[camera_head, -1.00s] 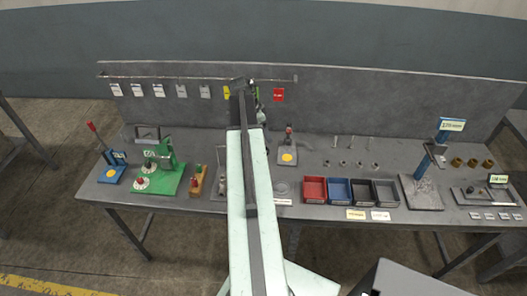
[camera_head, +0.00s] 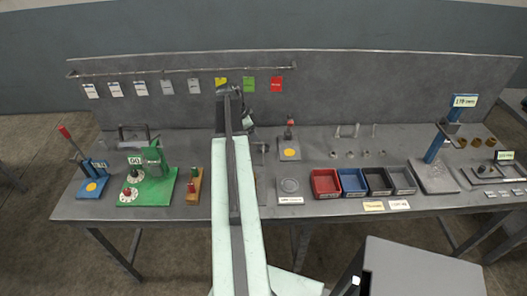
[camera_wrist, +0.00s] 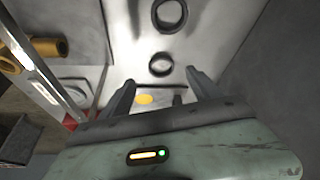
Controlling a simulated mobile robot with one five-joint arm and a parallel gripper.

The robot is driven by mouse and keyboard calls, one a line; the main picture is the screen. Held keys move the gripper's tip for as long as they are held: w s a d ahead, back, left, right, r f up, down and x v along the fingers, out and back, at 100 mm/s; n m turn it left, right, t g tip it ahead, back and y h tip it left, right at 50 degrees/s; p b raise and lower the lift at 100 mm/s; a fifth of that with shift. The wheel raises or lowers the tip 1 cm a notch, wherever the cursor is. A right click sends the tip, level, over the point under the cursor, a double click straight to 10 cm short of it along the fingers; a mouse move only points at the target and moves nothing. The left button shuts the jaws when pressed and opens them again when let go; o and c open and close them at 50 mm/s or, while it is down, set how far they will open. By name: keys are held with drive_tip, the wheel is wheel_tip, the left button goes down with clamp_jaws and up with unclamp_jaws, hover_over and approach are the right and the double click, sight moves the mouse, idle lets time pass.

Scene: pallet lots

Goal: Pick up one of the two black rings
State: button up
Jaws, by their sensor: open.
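Two black rings show in the wrist view on a pale, shiny surface. In the head view my arm reaches over the bench, and I cannot make out the black rings there.
The grey bench (camera_head: 290,212) carries a green fixture (camera_head: 150,192), a red bin (camera_head: 325,196) beside blue and dark bins, and a blue post stand (camera_head: 437,145). A back panel (camera_head: 370,85) stands behind. In the wrist view a brass cylinder (camera_wrist: 45,48) and a metal bar are at left.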

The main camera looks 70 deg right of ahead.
sight(261, 150)
drive_tip(key=shift+b+x, duration=0.4)
drive_tip(key=shift+x, duration=0.55)
drive_tip(key=shift+s+d+f, duration=0.1)
drive_tip(key=b+x, duration=0.4)
drive_tip(key=x, duration=0.1)
drive_tip(key=shift+d+b, duration=0.2)
drive_tip(key=shift+b, duration=0.2)
drive_tip(key=c, duration=1.4)
wheel_tip(261, 150, up, 11)
drive_tip(key=p, duration=1)
drive_tip(key=shift+f+p, duration=0.15)
drive_tip(key=shift+p, duration=0.2)
